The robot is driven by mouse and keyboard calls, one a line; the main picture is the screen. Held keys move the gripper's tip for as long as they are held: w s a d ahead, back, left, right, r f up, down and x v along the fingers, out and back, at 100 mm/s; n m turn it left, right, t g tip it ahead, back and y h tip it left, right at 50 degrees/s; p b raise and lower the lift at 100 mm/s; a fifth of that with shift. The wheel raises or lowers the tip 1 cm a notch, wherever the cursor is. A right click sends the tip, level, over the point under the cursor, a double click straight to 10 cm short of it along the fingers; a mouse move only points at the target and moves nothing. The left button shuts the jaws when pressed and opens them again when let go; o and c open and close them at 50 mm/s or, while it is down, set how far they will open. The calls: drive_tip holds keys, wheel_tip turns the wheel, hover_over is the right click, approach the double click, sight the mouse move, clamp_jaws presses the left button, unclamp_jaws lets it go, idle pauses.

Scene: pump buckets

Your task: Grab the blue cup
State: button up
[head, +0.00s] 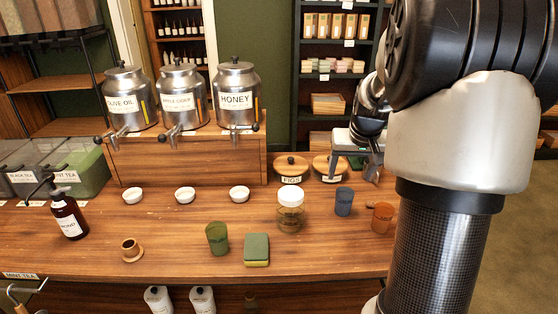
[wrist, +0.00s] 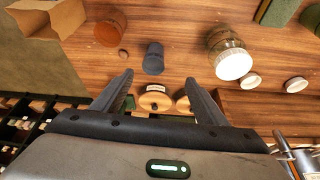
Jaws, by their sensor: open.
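The blue cup (head: 344,201) stands upright on the wooden counter, right of the glass jar and left of the orange cup. It also shows in the wrist view (wrist: 153,58), just beyond the fingertips and roughly between them. My gripper (wrist: 159,77) is open and empty. In the head view my gripper (head: 350,176) hangs behind and above the blue cup, apart from it.
An orange cup (head: 382,217) and a white-lidded jar (head: 290,209) flank the blue cup. Wooden lids (head: 291,166) sit behind. Metal dispensers (head: 235,94) stand at the back.

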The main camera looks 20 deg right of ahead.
sight(344, 200)
drive_tip(key=x, duration=0.4)
drive_tip(key=d+b+x, duration=0.1)
drive_tip(key=x, duration=0.8)
drive_tip(key=shift+w+d+b, duration=0.15)
drive_tip(key=shift+d+b, duration=0.2)
drive_tip(key=shift+b, duration=0.05)
drive_tip(key=shift+b+x, duration=0.5)
drive_tip(key=shift+x, duration=2.2)
drive_tip(key=c, duration=1.1)
